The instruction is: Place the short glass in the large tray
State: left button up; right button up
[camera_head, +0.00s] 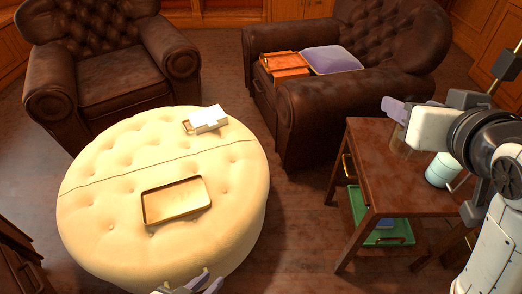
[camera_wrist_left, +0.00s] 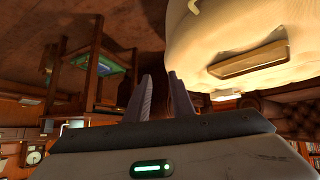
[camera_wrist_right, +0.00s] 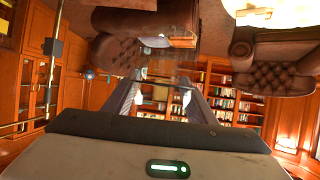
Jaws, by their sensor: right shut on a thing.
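The large tray (camera_head: 149,218), a shallow rectangle with a dark rim, lies empty on the cream round ottoman. My right gripper (camera_head: 398,108) is above the side table at the right. In the right wrist view it is shut on a clear glass (camera_wrist_right: 161,88), which shows only faintly between the fingers. The glass's base and tilt are hard to make out. My left gripper (camera_head: 208,282) is at the ottoman's front edge, low in the head view, empty with its fingers apart. The tray also shows in the left wrist view (camera_wrist_left: 246,63).
A small tray with a white box (camera_head: 209,119) is at the ottoman's back right. A pale teal mug (camera_head: 440,170) stands on the wooden side table (camera_head: 375,175), with a green tray (camera_head: 384,237) below. Leather armchairs (camera_head: 110,50) stand behind. The ottoman top around the large tray is clear.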

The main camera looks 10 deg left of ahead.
aim_at(175, 200)
jog(key=z, duration=0.9)
jog(key=i, duration=0.45)
jog(key=u, duration=3.3)
